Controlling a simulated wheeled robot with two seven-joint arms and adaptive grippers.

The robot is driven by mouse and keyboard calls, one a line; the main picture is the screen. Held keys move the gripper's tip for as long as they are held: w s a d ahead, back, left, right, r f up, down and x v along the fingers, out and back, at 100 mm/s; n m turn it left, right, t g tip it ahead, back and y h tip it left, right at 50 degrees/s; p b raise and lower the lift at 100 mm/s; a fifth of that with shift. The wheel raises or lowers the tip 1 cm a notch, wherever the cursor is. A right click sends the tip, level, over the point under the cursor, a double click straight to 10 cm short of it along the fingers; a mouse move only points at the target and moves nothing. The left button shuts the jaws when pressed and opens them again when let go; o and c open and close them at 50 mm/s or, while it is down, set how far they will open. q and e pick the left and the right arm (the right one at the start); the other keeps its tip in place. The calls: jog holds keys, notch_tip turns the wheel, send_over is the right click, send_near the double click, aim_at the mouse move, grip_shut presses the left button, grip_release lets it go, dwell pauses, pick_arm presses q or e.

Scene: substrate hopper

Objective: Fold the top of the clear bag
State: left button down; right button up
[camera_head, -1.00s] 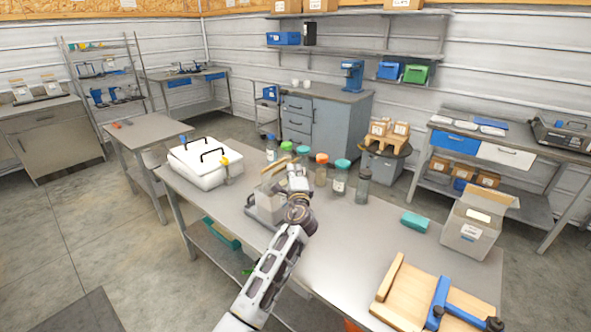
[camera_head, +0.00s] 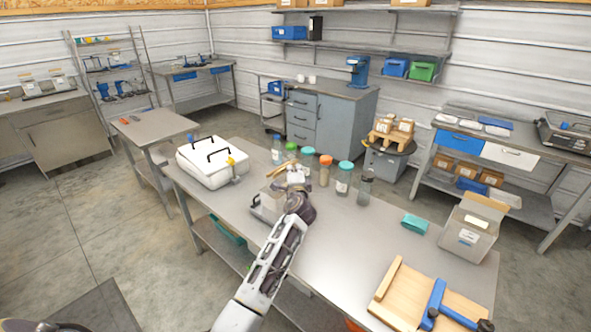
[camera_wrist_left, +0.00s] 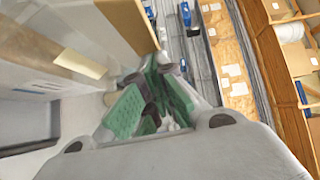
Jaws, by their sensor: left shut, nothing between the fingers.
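The clear bag (camera_head: 262,207) stands on the near worktable, with a tan strip at its top; my left arm hides much of it. My left gripper (camera_head: 297,175) is beside the bag's upper right side. In the left wrist view the bag (camera_wrist_left: 35,35) fills the left, with a tan strip (camera_wrist_left: 127,22) and a pale label (camera_wrist_left: 80,63). There my left gripper (camera_wrist_left: 158,85) shows green finger pads close together, shut and empty, just right of the bag. Whether it touches the bag I cannot tell. My right gripper is not in view.
The worktable (camera_head: 330,250) also bears a white box with black handles (camera_head: 212,160), several lidded bottles (camera_head: 325,171) behind my gripper, a teal block (camera_head: 415,223), an open carton (camera_head: 469,228) and a wooden board with blue clamp (camera_head: 430,297). The table's middle right is clear.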

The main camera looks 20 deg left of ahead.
pick_arm(q)
jog(key=shift+w+a+r+p, duration=0.1)
jog(key=shift+a+r+p, duration=0.15)
jog(key=shift+p, duration=0.1)
jog(key=shift+w+a+g+p, duration=0.1)
jog(key=shift+a+g+p, duration=0.2)
jog(key=shift+p, duration=0.1)
jog(key=shift+w+a+f+n+h+p, duration=0.1)
jog(key=shift+w+a+n+h+p, duration=0.15)
jog(key=shift+a+p, duration=0.3)
jog(key=shift+w+a+n+h+p, duration=0.15)
jog(key=shift+a+n+p, duration=0.1)
jog(key=shift+a+p, duration=0.25)
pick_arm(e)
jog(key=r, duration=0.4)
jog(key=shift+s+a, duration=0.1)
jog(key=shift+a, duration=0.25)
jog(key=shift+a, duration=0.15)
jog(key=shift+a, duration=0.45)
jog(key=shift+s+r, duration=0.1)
